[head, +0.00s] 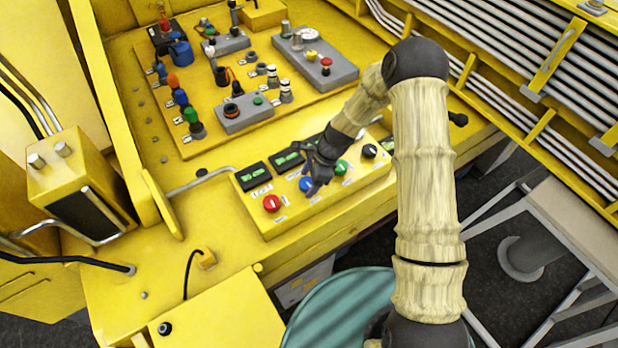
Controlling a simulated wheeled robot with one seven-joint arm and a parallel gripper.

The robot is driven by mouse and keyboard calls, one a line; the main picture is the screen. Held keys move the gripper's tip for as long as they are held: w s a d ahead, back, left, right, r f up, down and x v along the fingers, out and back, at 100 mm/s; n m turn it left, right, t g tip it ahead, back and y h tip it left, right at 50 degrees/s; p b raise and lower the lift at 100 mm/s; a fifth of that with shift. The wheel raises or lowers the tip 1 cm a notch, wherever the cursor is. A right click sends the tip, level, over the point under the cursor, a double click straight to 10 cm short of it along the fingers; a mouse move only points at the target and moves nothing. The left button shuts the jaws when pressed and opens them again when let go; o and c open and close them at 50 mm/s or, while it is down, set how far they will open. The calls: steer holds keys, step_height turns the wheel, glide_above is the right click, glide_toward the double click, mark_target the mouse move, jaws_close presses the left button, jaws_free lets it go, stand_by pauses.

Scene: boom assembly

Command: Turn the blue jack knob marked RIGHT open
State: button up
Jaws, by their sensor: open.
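The blue jack knob (306,184) is on the top of a yellow control box, in a row between a red knob (272,203) and a green knob (341,167). A black knob (369,151) is at the right end of the row. My gripper (316,188) is open at the blue knob and partly covers it. I cannot tell whether the fingers touch it. The labels by the knobs are too small to read, and the blue knob's turn angle is not clear.
Dark display panels with green screens (254,177) line the box's back edge. Behind it is a yellow panel (150,115) with grey switch boxes (246,112) and coloured connectors. A railing with pipes (520,70) runs at the right. A yellow box (70,180) stands at the left.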

steer(key=c, duration=1)
steer(key=shift+w+n, duration=0.1)
steer(key=shift+n, duration=0.4)
steer(key=n+b, duration=0.1)
steer(key=n+g+b, duration=0.1)
steer(key=n, duration=0.1)
steer(key=shift+w+a+g+h, duration=0.1)
steer(key=shift+g+h, duration=0.2)
steer(key=shift+h, duration=0.1)
steer(key=n+g+h+b, duration=0.1)
steer(key=n+b, duration=0.1)
steer(key=n, duration=0.3)
steer(key=shift+a, duration=0.1)
steer(key=n+h+b, duration=0.1)
steer(key=n, duration=0.3)
steer(key=shift+w+a+g+h+b, duration=0.1)
steer(key=shift+g+h+b, duration=0.25)
steer(key=shift+g+h, duration=0.05)
steer(key=n+h, duration=0.1)
steer(key=n, duration=0.1)
steer(key=n+b, duration=0.1)
steer(key=n, duration=0.2)
steer(key=shift+a+h, duration=0.1)
steer(key=shift+h, duration=0.3)
